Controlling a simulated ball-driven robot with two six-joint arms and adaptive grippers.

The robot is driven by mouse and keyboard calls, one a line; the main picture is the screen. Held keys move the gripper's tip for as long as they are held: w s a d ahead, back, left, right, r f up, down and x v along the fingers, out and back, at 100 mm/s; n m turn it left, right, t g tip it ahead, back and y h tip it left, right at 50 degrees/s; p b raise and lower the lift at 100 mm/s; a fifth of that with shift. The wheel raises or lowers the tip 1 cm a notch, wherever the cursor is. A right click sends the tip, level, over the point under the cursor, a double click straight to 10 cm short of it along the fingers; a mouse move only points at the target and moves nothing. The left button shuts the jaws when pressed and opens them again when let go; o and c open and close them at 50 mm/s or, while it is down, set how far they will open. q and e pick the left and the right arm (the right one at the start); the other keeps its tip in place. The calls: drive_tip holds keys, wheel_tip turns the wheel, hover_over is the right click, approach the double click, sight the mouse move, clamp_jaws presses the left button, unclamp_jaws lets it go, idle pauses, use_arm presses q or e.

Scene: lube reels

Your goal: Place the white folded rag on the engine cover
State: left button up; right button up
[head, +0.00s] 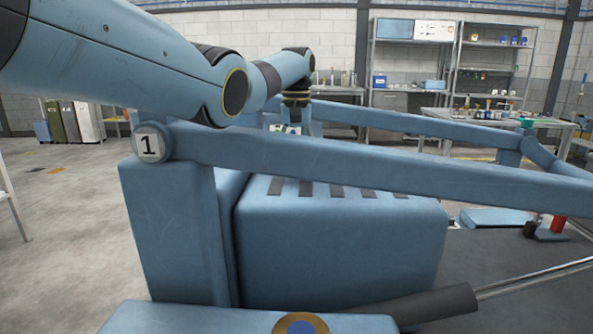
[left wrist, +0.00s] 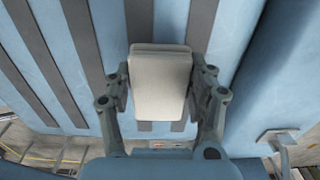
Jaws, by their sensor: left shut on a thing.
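The white folded rag (left wrist: 160,88) shows in the left wrist view as a pale rounded block. My left gripper (left wrist: 159,78) is shut on it, one finger on each long side. Behind the rag lies the blue engine cover (left wrist: 221,30) with dark slots; I cannot tell whether the rag touches it. In the head view the engine cover (head: 340,245) is the large blue box in the middle, slots on top. My left arm reaches over its far side, with the gripper (head: 291,128) partly hidden behind a blue bar. The rag is not clear there. My right gripper is not in view.
A blue frame bar (head: 380,160) marked 1 crosses in front of the cover's top, and a second bar (head: 410,122) runs behind. A dark strut (head: 430,303) with a shiny rod lies at the lower right. Shelves (head: 495,70) and a bench (head: 490,118) stand farther back.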

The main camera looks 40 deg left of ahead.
use_arm(q)
drive_tip(key=shift+f, duration=1.5)
drive_tip(key=shift+f, duration=0.1)
drive_tip(key=shift+f, duration=0.15)
drive_tip(key=o, duration=1.2)
drive_tip(key=shift+o, duration=0.2)
wheel_tip(320, 180, up, 13)
drive_tip(key=shift+f, duration=0.2)
